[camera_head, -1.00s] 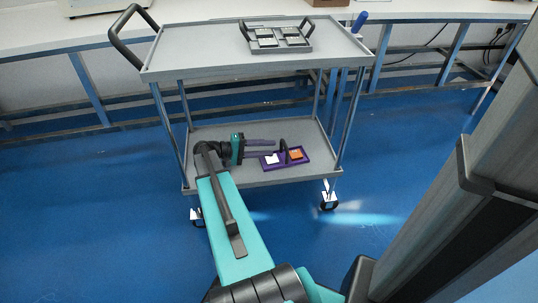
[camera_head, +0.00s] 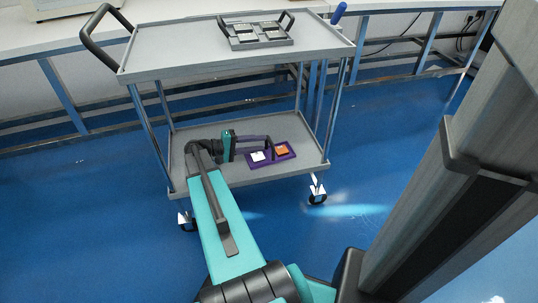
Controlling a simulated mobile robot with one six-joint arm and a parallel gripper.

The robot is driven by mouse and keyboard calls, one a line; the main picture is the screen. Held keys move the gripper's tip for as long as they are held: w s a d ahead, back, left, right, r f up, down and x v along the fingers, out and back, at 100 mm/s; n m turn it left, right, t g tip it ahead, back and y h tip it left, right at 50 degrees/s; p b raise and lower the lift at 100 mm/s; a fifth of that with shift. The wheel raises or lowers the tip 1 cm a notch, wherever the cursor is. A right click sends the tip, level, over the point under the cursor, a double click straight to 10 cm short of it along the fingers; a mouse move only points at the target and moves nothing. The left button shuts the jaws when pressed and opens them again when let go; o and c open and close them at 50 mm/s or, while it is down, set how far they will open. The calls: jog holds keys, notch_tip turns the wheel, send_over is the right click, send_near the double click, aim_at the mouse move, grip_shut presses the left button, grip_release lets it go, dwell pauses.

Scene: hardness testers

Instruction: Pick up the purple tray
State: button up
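The purple tray (camera_head: 272,161) lies on the lower shelf of the grey cart. It carries a white block (camera_head: 257,156) on the left and an orange block (camera_head: 281,150) on the right, with a dark upright handle (camera_head: 270,144) near its middle. My gripper (camera_head: 264,142) reaches in from the left, with its purple fingers pointing right and their tips at the handle. The fingers overlap the handle and tray in the picture. I cannot tell whether they are closed on it. The tray appears to rest on the shelf.
The cart's upper shelf (camera_head: 190,48) is above my gripper and holds a grey tray (camera_head: 262,43) with blocks and handles. Metal posts stand at the cart's corners, including the front right post (camera_head: 336,105). A white bench runs behind. The blue floor is clear around the cart.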

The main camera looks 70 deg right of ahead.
jog(key=shift+b+x, duration=0.5)
jog(key=shift+x, duration=1.85)
jog(key=shift+s+d+f+b, duration=0.3)
jog(key=shift+s+d+b, duration=0.3)
jog(key=shift+d, duration=0.2)
jog(key=shift+s+d+f+b, duration=0.25)
jog(key=shift+s+d+b, duration=0.3)
jog(key=shift+d, duration=0.25)
jog(key=shift+s+d, duration=0.45)
grip_shut()
